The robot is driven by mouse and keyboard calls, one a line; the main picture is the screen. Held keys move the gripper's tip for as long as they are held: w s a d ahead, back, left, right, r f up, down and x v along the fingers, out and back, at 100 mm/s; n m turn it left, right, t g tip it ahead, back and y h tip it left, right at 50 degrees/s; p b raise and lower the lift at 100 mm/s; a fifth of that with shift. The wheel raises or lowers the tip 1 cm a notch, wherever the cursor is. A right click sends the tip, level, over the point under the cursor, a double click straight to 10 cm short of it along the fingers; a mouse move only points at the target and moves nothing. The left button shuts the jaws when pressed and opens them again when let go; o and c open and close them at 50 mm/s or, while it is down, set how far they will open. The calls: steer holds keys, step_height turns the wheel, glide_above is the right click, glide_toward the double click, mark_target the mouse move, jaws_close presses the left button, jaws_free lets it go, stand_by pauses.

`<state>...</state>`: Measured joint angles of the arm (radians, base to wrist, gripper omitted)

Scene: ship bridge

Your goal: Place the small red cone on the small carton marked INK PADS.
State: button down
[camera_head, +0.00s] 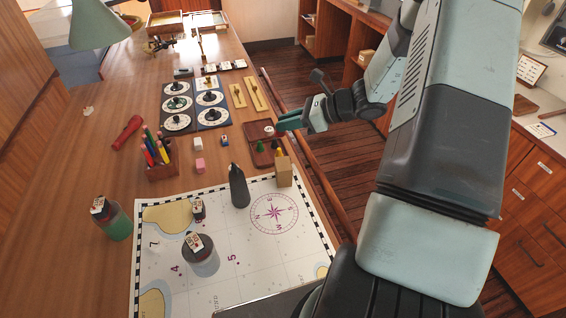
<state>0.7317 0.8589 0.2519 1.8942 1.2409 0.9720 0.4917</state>
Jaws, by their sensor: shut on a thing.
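My gripper (281,125) is at the right edge of the wooden table, over the far end of a brown tray (264,158). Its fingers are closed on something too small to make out. I cannot pick out the small red cone for certain. A green cone (260,147) stands on the tray, and a small yellow-orange piece (279,152) shows by the tan box (284,172) near it. Small boxes stand left of the tray: a pink one (199,166), a white one (198,144) and a blue-and-white one (225,140). Which carton reads INK PADS is not legible.
A dark pointed bottle (239,188) stands on the chart (215,275), with labelled jars (200,258) nearby. A pencil holder (162,170) stands left. Dial panels (193,105) and yellow strips (246,96) lie beyond. A wooden rail (300,150) edges the table.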

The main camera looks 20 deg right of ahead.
mark_target(290, 165)
steer(key=shift+m, duration=0.4)
steer(key=f, duration=0.3)
steer(key=s+f, duration=0.1)
steer(key=f, duration=0.2)
steer(key=s+f, duration=0.1)
steer(key=f, duration=0.2)
steer(key=shift+d+f, duration=0.15)
steer(key=shift+f, duration=0.05)
steer(key=shift+f, duration=0.15)
steer(key=c, duration=1.1)
jaws_free()
steer(key=shift+o, duration=0.2)
